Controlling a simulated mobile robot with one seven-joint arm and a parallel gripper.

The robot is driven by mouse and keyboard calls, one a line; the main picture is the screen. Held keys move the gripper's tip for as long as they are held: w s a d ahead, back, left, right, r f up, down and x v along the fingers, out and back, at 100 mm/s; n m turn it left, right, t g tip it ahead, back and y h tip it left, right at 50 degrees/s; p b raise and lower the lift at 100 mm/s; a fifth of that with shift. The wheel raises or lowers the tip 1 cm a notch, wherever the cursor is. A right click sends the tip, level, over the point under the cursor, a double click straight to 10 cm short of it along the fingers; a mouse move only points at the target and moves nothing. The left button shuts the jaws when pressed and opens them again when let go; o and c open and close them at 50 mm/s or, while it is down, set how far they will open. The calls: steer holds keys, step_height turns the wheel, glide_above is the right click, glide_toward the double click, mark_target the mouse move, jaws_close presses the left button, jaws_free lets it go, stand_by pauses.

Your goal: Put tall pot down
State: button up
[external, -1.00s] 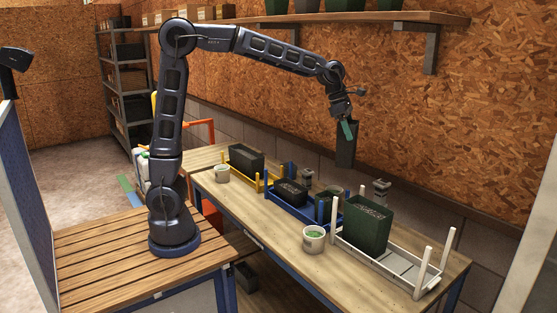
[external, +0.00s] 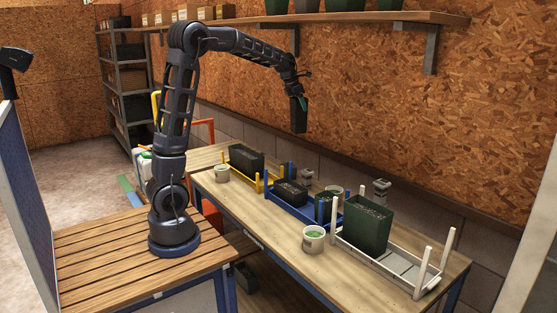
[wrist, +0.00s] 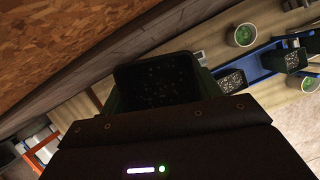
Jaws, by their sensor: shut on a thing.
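The tall pot (external: 298,115) is dark and narrow, and it hangs nearly upright high above the workbench. My gripper (external: 293,88) is shut on its upper part. In the wrist view the pot (wrist: 160,80) shows from above with dark, speckled contents, and my gripper (wrist: 165,112) covers its near side. The bench (external: 262,227) below holds a yellow rack (external: 243,173), a blue rack (external: 307,211) and a white rack (external: 400,267). The pot is clear of all of them, and its underside is hidden in the wrist view.
A black pot (external: 246,158) stands in the yellow rack, and a large green pot (external: 368,225) stands in the white one. Smaller dark pots (external: 291,192) sit in the blue rack. White tubs (external: 313,239) stand on the bench. A wall shelf (external: 350,18) runs above.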

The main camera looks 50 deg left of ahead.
steer(key=s+a+n+y, duration=0.1)
steer(key=s+a+n, duration=0.2)
steer(key=a, duration=1.4)
step_height(320, 180, down, 25)
steer(key=shift+f, duration=0.1)
steer(key=o, duration=1.1)
